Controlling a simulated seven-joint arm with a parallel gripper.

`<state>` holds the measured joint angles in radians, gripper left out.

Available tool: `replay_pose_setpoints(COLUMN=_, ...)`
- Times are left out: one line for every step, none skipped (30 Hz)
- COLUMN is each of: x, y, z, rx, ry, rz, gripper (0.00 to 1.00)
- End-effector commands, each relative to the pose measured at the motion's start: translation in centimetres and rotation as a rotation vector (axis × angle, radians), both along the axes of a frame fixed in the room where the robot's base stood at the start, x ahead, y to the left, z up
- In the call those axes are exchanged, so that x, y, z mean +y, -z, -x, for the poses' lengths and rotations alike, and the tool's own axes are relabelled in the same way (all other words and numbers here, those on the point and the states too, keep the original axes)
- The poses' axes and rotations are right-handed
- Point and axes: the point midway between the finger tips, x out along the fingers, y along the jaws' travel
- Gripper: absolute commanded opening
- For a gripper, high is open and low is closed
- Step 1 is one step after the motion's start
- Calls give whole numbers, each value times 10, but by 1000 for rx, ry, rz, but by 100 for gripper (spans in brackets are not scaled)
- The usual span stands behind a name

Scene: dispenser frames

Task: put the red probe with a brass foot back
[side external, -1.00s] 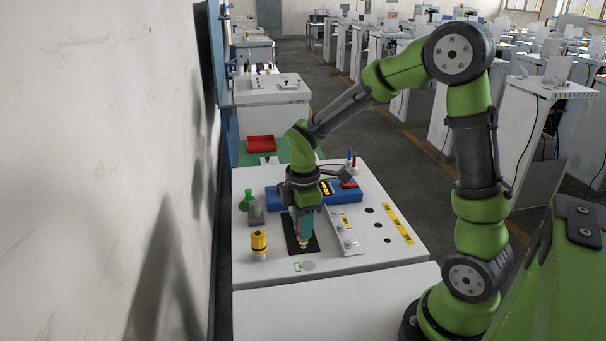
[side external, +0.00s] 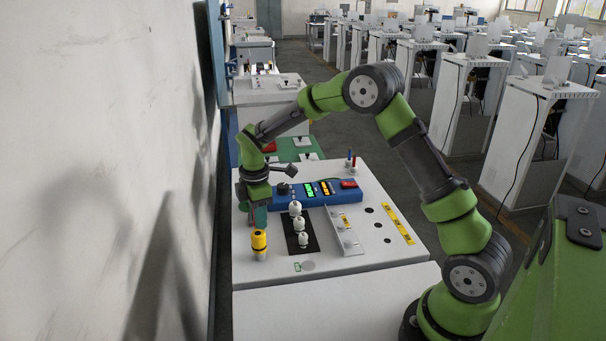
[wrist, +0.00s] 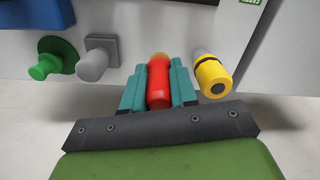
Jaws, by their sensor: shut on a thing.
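My gripper (side external: 257,217) is over the left edge of the white bench top (side external: 345,255), behind the yellow cylinder (side external: 259,241). In the wrist view my gripper (wrist: 158,88) is shut on a red probe (wrist: 158,85), which lies lengthwise between the two teal fingers. The probe's far end looks more orange; I cannot make out a brass foot clearly. In the side view the fingers hide the probe. I cannot tell whether its tip touches the bench top.
The yellow cylinder stands close to the right finger in the wrist view (wrist: 214,76). A grey piece (wrist: 98,60) and a green piece (wrist: 52,60) are at left.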

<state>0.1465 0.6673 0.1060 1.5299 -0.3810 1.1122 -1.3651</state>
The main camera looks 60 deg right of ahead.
Motion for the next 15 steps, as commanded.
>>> replay_pose_setpoints(x=0, y=0, z=-2, rx=-1, ry=0, rz=1, gripper=0)
replay_pose_setpoints(x=0, y=0, z=-4, rx=-1, ry=0, rz=1, gripper=0)
replay_pose_setpoints(x=0, y=0, z=-6, rx=-2, ry=0, rz=0, gripper=0)
replay_pose_setpoints(x=0, y=1, z=-7, rx=-1, ry=0, rz=1, gripper=0)
replay_pose_setpoints(x=-1, y=1, z=-10, rx=-1, ry=0, rz=1, gripper=0)
replay_pose_setpoints(x=-1, y=7, z=-9, rx=2, ry=0, rz=0, gripper=0)
replay_pose_setpoints(x=-1, y=12, z=-8, rx=4, ry=0, rz=0, gripper=0)
replay_pose_setpoints(x=-1, y=17, z=-8, rx=4, ry=-1, rz=0, gripper=0)
replay_pose_setpoints(x=-1, y=24, z=-8, rx=4, ry=0, rz=0, gripper=0)
replay_pose_setpoints(x=-1, y=28, z=-8, rx=3, ry=0, rz=-1, gripper=0)
replay_pose_setpoints(x=0, y=32, z=-8, rx=2, ry=1, rz=0, gripper=0)
replay_pose_setpoints(x=0, y=35, z=-8, rx=2, ry=1, rz=-1, gripper=0)
replay_pose_setpoints(x=0, y=36, z=-9, rx=1, ry=1, rz=0, gripper=0)
replay_pose_setpoints(x=-1, y=36, z=-9, rx=0, ry=1, rz=-1, gripper=0)
replay_pose_setpoints(x=-1, y=36, z=-9, rx=-1, ry=1, rz=0, gripper=0)
